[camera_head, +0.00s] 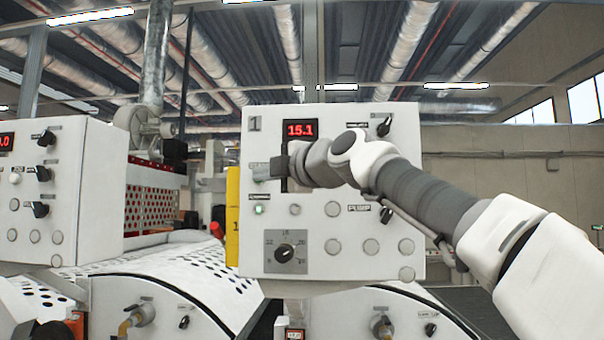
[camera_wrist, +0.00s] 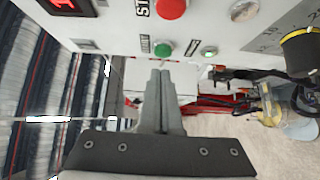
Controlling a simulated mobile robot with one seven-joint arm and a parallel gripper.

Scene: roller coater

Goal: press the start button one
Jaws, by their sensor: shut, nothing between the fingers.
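The control panel marked 1 (camera_head: 330,117) stands in the middle of the head view, facing me. In the wrist view a green button (camera_wrist: 163,49) sits on this panel beside a small label, with a larger red button (camera_wrist: 171,8) above it. The green button looks like the start button; its label is too small to read. My gripper (camera_wrist: 160,72) is shut and empty, its fingertips pointing toward the panel just below the green button in the picture. I cannot tell whether they touch.
A lit green lamp (camera_head: 259,210) is below my gripper in the head view. A black dial (camera_head: 284,253) sits at the panel's lower left. A red display (camera_head: 300,130) reads 15.1. Another panel (camera_head: 80,190) stands at the left.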

